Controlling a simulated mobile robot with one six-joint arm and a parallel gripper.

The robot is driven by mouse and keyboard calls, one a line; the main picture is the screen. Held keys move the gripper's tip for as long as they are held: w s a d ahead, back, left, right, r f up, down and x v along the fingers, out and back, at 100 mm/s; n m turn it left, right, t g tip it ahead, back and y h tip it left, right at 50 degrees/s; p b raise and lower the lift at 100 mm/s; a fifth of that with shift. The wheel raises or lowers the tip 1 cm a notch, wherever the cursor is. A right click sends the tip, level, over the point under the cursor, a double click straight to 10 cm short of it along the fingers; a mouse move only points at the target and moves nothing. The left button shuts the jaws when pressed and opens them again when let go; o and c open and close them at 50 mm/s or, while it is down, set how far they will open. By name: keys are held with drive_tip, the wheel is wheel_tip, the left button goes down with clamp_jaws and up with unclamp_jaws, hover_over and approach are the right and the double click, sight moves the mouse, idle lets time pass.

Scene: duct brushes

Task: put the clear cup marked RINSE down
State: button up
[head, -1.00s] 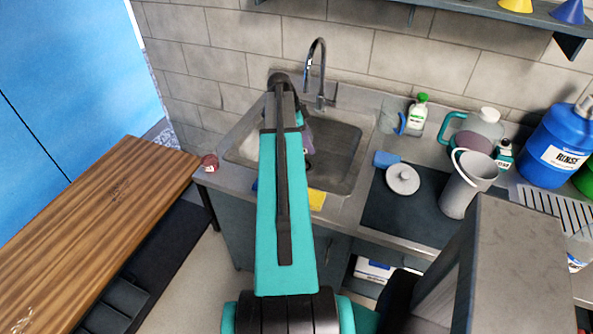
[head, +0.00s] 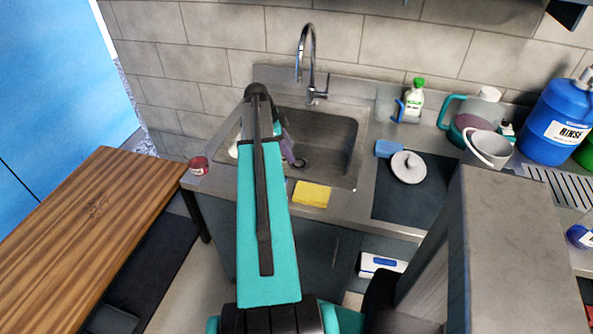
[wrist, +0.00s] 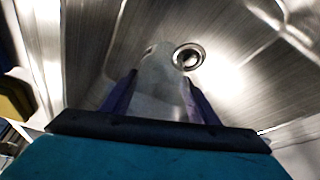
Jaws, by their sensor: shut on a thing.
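A clear, see-through cup (wrist: 155,80) is between the two purple fingers of my gripper (wrist: 158,95) in the wrist view. My gripper is shut on it, over the steel sink. The sink's round drain (wrist: 188,57) shows just beyond the cup, to its right. I cannot read any marking on the cup, and I cannot tell whether it touches the sink floor. In the head view my teal arm reaches over the left part of the sink (head: 335,135) and hides most of the gripper and cup.
A yellow sponge (head: 312,193) lies on the sink's front edge. A red-and-white tin (head: 199,165) stands left. A tap (head: 307,65) rises behind. To the right are a green-capped bottle (head: 415,100), a grey lid (head: 408,167), a grey pitcher (head: 487,149) and a blue RINSE container (head: 555,120).

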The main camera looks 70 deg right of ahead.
drive_tip(key=shift+f, duration=0.1)
drive_tip(key=shift+f+p, duration=0.8)
drive_tip(key=shift+f, duration=2.25)
drive_tip(key=shift+f, duration=0.1)
drive_tip(key=shift+f+p, duration=0.5)
drive_tip(key=shift+f, duration=1.25)
drive_tip(key=shift+s+f, duration=0.1)
drive_tip(key=shift+f, duration=0.1)
drive_tip(key=o, duration=1.1)
drive_tip(key=shift+r, duration=0.25)
drive_tip(key=shift+b+v, duration=1.65)
drive_tip(key=shift+v, duration=4.3)
